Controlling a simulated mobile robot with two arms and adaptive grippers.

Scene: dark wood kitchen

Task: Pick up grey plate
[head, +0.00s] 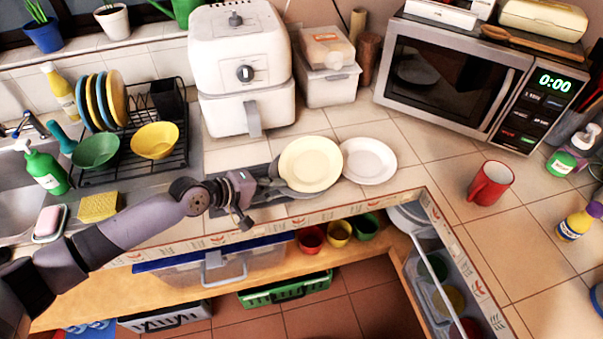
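A round pale cream plate (310,163) lies on the tiled counter in front of the air fryer. A whitish-grey plate (369,161) lies just right of it. My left gripper (276,181) reaches in from the left, with its fingers at the left and near edge of the cream plate. Grey shapes show below that edge; I cannot tell finger from plate there. The fingertips are partly hidden, so whether they are closed on a rim is unclear. My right gripper is out of view.
A white air fryer (240,70) and a microwave (470,75) stand behind. A dish rack (180,165) with bowls and plates is at the left. A red mug (490,184) stands at the right. The counter between the whitish plate and mug is clear.

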